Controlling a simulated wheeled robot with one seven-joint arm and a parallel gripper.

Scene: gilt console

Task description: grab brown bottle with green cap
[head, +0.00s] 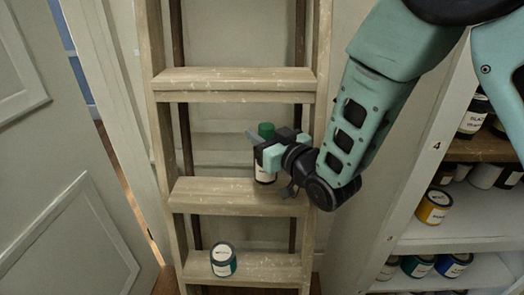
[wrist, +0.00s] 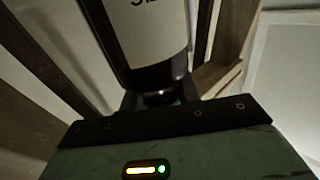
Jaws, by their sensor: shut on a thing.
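The brown bottle with green cap (head: 264,172) is upright over the middle step of the wooden ladder, its green cap (head: 266,130) showing above my gripper. My gripper (head: 270,155) reaches in from the right and is shut on the bottle's upper part, hiding part of it. I cannot tell whether the base rests on the step. In the wrist view the bottle's dark body with a pale label (wrist: 150,35) fills the top centre, close to the gripper (wrist: 165,100); the cap cannot be made out there.
A teal paint can (head: 223,260) stands on the lower step of the ladder (head: 235,85). A white shelf (head: 460,240) at right holds several cans, one with a yellow label (head: 434,207). A panelled door (head: 60,190) is at left. The upper step is bare.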

